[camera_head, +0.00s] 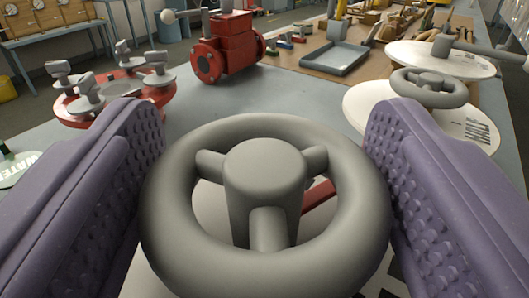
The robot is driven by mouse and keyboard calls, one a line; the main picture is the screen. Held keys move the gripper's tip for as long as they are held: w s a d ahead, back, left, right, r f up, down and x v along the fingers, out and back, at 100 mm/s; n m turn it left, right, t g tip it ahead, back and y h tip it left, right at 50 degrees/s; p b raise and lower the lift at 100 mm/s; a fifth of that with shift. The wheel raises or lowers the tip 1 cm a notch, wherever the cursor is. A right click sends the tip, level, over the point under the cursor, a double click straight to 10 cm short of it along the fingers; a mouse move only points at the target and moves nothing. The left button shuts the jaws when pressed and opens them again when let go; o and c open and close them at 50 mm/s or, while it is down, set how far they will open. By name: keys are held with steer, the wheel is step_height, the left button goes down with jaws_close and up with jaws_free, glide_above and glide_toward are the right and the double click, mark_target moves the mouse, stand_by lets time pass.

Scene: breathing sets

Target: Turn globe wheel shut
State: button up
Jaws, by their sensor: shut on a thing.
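The globe wheel (266,131) is a thick grey handwheel with three spokes and a round central hub (265,170). It fills the lower middle of the head camera view, and its face is toward me. My gripper (265,190) has two purple, studded finger pads, one on each side of the wheel. The pads are shut on the wheel's rim at its left and right. The valve body under the wheel is mostly hidden; a bit of red and a pale disc show between the spokes.
A red valve body (226,48) stands behind on the grey table (300,95). A red flange with grey handles (115,90) is at left. White discs and a smaller grey handwheel (430,86) are at right. A grey tray (335,58) lies farther back.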

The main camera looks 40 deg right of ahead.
steer(key=m+g+h+p, duration=0.2)
steer(key=m+g+h, duration=0.1)
steer(key=shift+a+r+g+h+p, duration=0.1)
steer(key=shift+r+g+h+p, duration=0.1)
steer(key=shift+g+h+p, duration=0.1)
steer(key=shift+f+m+g+h+p, duration=0.1)
steer(key=shift+m+g+h+p, duration=0.7)
steer(key=shift+m+g, duration=0.25)
steer(key=shift+g, duration=0.35)
steer(key=o, duration=1)
steer(key=shift+c, duration=0.2)
steer(key=shift+f, duration=0.1)
